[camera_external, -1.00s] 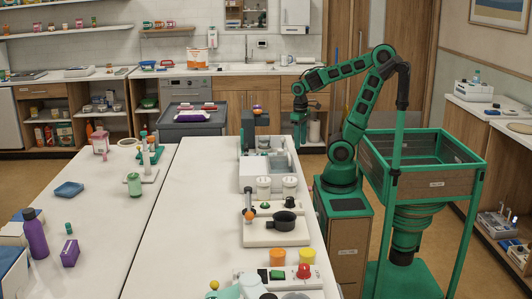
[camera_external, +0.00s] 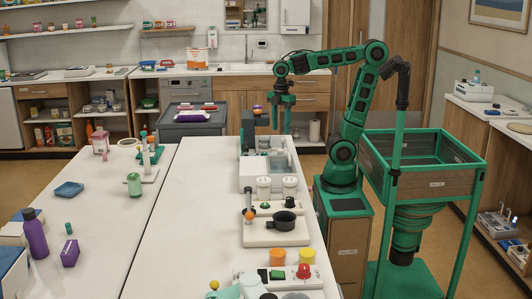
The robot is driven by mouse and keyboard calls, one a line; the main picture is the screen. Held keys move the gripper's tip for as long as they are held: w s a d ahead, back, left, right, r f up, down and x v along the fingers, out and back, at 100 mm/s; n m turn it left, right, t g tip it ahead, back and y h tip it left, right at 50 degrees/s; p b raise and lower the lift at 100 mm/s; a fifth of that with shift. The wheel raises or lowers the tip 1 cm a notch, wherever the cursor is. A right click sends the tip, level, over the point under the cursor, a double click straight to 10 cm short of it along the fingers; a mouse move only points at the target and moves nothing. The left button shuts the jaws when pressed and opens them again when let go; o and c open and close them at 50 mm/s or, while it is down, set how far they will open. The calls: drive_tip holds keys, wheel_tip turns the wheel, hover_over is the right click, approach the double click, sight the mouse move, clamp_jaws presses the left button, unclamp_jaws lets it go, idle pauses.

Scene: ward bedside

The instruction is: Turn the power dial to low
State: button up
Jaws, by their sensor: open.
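My gripper (camera_external: 281,128) points down, open and empty, above the far right end of the long white table, near a white device with a dark upright part (camera_external: 262,172). Several controls are in view on the right side of this table. A red knob (camera_external: 304,271) sits on a pale box beside a green block. A black knob (camera_external: 290,202) and a green button (camera_external: 265,205) sit on a white panel. I cannot tell which one is the power dial, and no low mark is readable. My gripper is well apart from these knobs.
The table's middle (camera_external: 205,215) is clear. A green-framed bin (camera_external: 425,180) stands right of my arm.

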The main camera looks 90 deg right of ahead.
sight(280, 150)
wheel_tip(280, 150, down, 11)
drive_tip(key=shift+r, duration=0.15)
idle(0.4)
drive_tip(key=c, duration=1)
